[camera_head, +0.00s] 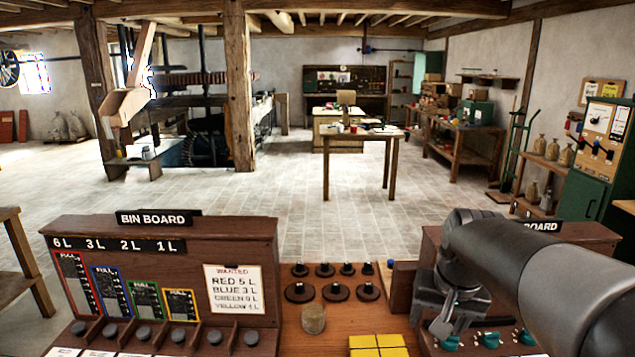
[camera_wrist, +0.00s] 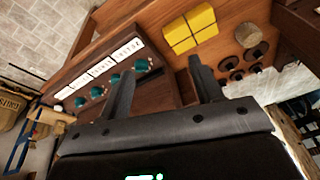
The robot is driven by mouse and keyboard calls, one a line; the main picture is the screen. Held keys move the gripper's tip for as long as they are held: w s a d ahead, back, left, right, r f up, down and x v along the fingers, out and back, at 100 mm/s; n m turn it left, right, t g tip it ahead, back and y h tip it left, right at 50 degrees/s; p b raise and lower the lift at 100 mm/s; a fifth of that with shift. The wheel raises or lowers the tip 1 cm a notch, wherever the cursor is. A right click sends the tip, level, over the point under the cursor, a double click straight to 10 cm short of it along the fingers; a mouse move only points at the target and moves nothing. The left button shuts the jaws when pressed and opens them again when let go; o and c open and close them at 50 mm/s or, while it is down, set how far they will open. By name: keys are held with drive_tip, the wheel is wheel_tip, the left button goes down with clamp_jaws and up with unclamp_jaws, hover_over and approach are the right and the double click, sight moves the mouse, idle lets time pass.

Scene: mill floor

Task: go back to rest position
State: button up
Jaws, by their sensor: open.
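My gripper shows in the wrist view (camera_wrist: 160,88) with its two dark fingers apart and nothing between them. In the head view my gripper (camera_head: 452,318) hangs at the end of my dark arm at the lower right, in front of the right-hand bin board (camera_head: 435,245). In the wrist view the fingers hang over the wooden bench, near a row of teal knobs (camera_wrist: 140,65) and white labels. Several yellow blocks (camera_head: 378,342) lie on the bench to the left of the gripper in the head view.
The left bin board (camera_head: 245,235) stands on the bench. Several dark round pieces (camera_head: 335,292) and a small cylinder (camera_head: 313,319) sit between the boards. Beyond are a small table (camera_head: 350,136), a wooden post (camera_head: 238,90) and a green cabinet (camera_head: 590,185).

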drive_tip(key=s+a+n+t, duration=0.1)
drive_tip(key=s+a, duration=0.2)
drive_tip(key=s, duration=0.3)
drive_tip(key=s+a+f+n+t, duration=0.1)
drive_tip(key=s+a+n, duration=0.1)
drive_tip(key=s, duration=0.5)
drive_tip(key=shift+a+f+t, duration=0.25)
drive_tip(key=shift+a+t, duration=0.05)
drive_tip(key=shift+a, duration=0.15)
idle(2.0)
